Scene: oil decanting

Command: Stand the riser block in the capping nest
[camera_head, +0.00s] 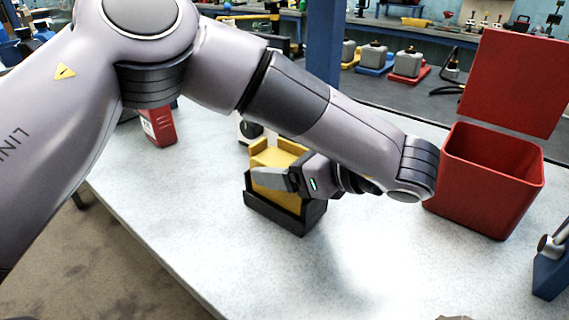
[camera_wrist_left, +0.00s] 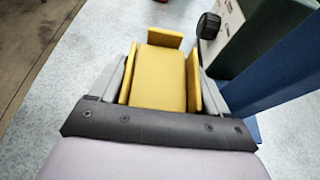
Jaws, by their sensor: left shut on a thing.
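The yellow riser block (camera_head: 272,159) has upright plates along its edges and stands upright in the middle of the table. My left gripper (camera_head: 279,178) is shut on it, one finger across its near side. In the left wrist view the block (camera_wrist_left: 160,80) lies between the two grey fingers. The capping nest, a black low-walled tray (camera_head: 273,212), is directly under the block. The block's lower edge is hidden behind the nest's wall and my finger, so I cannot tell whether it rests on the nest floor. My right gripper is not in view.
A red bin (camera_head: 485,190) with a raised lid (camera_head: 513,85) stands at the right. A red container (camera_head: 160,127) stands at the left behind my arm. A blue post (camera_head: 324,45) rises behind. The table (camera_head: 225,240) is clear in front of the nest.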

